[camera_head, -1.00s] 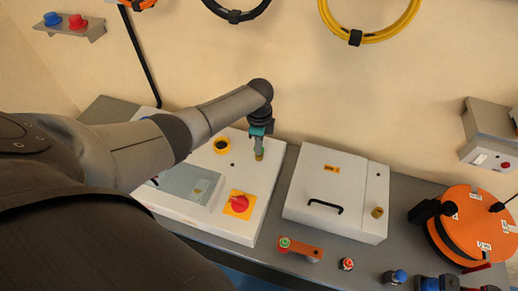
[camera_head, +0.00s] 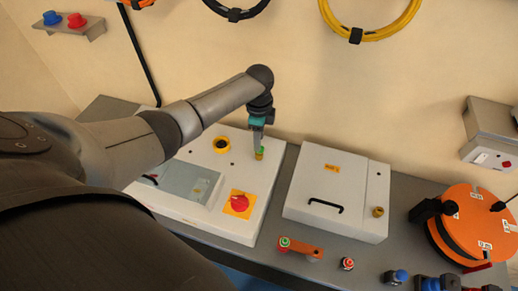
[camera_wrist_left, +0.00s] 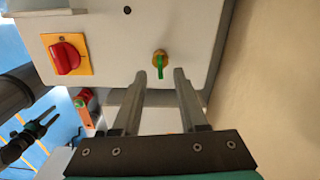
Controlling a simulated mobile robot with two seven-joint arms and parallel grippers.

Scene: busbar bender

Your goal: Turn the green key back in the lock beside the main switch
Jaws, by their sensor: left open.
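The green key (camera_wrist_left: 160,67) sits in a round brass lock (camera_wrist_left: 161,55) on the white switch box; in the head view it shows as a small green spot (camera_head: 260,150). The red main switch (camera_head: 239,203) on its yellow plate is on the same panel, and also shows in the wrist view (camera_wrist_left: 66,58). My left gripper (camera_head: 258,143) is right above the key, pointing down. In the wrist view its two fingers (camera_wrist_left: 161,82) are apart, with the key visible beyond the gap between their tips. Contact with the key is not visible.
A yellow-ringed black button (camera_head: 221,144) and a grey flap (camera_head: 186,182) share the panel. A white box with a black handle (camera_head: 325,207) stands to the right. The wall is close behind.

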